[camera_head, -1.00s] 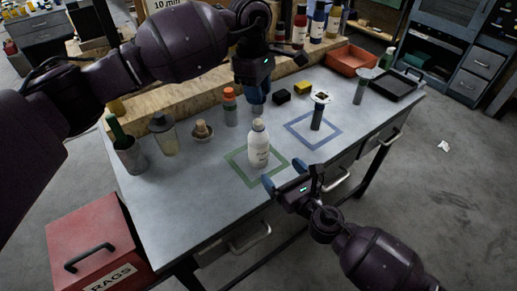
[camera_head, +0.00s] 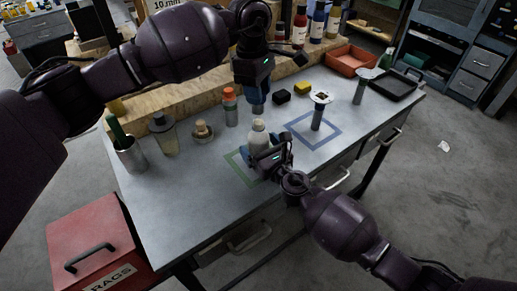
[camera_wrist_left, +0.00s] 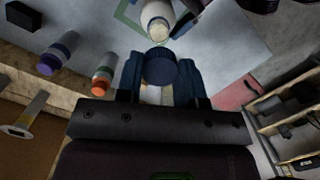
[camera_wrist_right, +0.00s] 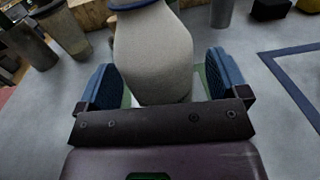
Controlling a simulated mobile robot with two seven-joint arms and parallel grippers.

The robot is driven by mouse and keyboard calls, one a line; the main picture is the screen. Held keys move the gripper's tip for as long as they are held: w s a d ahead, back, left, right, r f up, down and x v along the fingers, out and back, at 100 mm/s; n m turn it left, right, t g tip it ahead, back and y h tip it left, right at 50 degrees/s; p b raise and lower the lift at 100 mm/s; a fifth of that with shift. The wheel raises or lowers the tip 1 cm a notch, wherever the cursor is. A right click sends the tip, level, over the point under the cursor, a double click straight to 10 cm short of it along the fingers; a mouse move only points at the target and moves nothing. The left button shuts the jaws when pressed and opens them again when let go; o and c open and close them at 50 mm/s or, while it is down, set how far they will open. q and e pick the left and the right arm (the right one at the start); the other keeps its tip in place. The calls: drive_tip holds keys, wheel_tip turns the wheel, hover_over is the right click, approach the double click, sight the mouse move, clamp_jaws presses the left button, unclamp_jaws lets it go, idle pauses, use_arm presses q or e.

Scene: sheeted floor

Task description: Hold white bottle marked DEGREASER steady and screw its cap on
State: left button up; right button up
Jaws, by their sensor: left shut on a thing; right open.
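The white bottle (camera_head: 258,137) stands upright on the green outlined square (camera_head: 236,168) on the bench. Its lower part and any marking are hidden behind my right gripper in the head view. My right gripper (camera_head: 264,160) is open, and in the right wrist view its two blue fingers stand either side of the bottle (camera_wrist_right: 153,55), with gaps visible. My left gripper (camera_head: 257,104) is above and behind the bottle, shut on a dark blue ribbed cap (camera_wrist_left: 160,68). In the left wrist view the bottle's pale open-looking top (camera_wrist_left: 159,30) is apart from the cap.
A blue outlined square (camera_head: 313,130) with a dark-handled item (camera_head: 318,116) lies to the right. An orange-topped bottle (camera_head: 230,108), a wooden-coloured piece (camera_head: 202,132), a jar (camera_head: 164,138) and a metal cup (camera_head: 130,155) stand left. The front left of the bench is clear.

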sight(259, 122)
drive_tip(key=shift+w+a, duration=0.25)
drive_tip(key=shift+w, duration=0.1)
drive_tip(key=c, duration=1.4)
use_arm(q)
drive_tip(key=shift+f, duration=2.5)
use_arm(e)
drive_tip(key=shift+o, duration=0.2)
use_arm(q)
drive_tip(key=shift+f, duration=0.9)
drive_tip(key=shift+f, duration=0.5)
